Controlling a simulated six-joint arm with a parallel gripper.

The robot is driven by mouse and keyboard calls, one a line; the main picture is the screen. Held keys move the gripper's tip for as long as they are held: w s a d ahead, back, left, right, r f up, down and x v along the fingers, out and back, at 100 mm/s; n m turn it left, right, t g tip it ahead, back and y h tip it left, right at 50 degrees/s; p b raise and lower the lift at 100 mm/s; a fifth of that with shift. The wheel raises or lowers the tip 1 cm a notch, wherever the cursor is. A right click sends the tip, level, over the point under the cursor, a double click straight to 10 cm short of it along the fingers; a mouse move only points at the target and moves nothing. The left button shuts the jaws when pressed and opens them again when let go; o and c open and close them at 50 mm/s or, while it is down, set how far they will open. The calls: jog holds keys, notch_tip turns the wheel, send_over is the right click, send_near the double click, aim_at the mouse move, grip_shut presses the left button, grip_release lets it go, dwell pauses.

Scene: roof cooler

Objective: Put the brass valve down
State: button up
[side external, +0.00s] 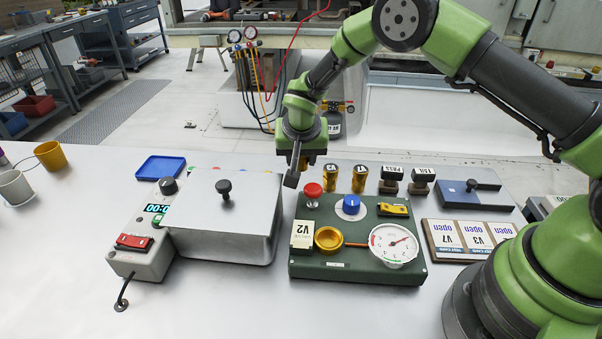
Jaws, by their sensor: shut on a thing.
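My gripper (298,170) is at the back of the table, between the silver lidded box and the green test panel. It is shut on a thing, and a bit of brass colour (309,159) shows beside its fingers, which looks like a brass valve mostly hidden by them. I cannot tell whether it touches the table. Two brass valves with dark labels, a left one (330,178) and a right one (359,179), stand upright to the right of the gripper. The green panel (340,268) carries an empty-looking brass cup (328,238), a gauge (394,244) and a V2 card (302,235).
The silver box (225,225) has a black knob on its lid. A timer unit (143,257) and blue tray (161,167) lie left. Two stamps (391,181), a blue-topped pad (460,194) and a card board (468,239) are right. The front table is clear.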

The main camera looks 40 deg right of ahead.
aim_at(301, 184)
jog(key=shift+f, duration=2.1)
jog(key=shift+f, duration=0.1)
jog(key=shift+f, duration=0.15)
jog(key=o, duration=1)
